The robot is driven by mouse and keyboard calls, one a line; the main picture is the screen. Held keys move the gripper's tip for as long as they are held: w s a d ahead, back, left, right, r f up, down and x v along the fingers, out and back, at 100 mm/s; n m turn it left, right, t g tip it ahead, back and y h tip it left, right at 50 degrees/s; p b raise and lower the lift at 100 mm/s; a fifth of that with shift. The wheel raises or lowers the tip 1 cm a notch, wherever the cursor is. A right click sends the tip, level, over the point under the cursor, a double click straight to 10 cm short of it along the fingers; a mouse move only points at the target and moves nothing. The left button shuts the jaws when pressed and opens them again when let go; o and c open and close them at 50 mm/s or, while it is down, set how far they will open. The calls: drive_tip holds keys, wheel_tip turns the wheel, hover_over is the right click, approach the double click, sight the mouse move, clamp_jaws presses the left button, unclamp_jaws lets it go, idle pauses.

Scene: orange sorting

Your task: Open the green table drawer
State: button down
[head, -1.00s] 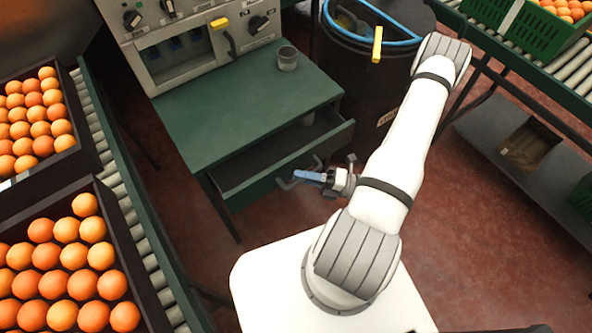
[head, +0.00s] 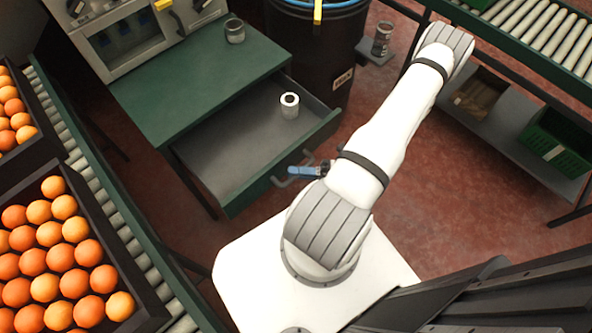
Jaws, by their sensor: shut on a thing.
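The green table (head: 205,85) stands at the upper left of the head view. Its drawer (head: 222,150) is pulled well out, with its grey inside bare except for a white roll-like cylinder (head: 289,105) near the right side. A bent metal handle (head: 283,183) is on the drawer front. My gripper (head: 297,173) is at the drawer front and is shut on the handle. Its blue fingers show; the arm link hides part of its body.
A machine (head: 130,35) and a metal cup (head: 235,32) stand on the tabletop. A black barrel (head: 315,55) is behind the drawer. Crates of oranges (head: 150,312) line the left conveyor. A roller conveyor (head: 530,30) is at right. Red floor (head: 440,190) is open between.

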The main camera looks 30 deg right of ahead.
drive_tip(key=c, duration=1.4)
unclamp_jaws()
drive_tip(key=v, duration=0.7)
drive_tip(key=shift+s+d, duration=0.2)
drive_tip(key=shift+d, duration=0.1)
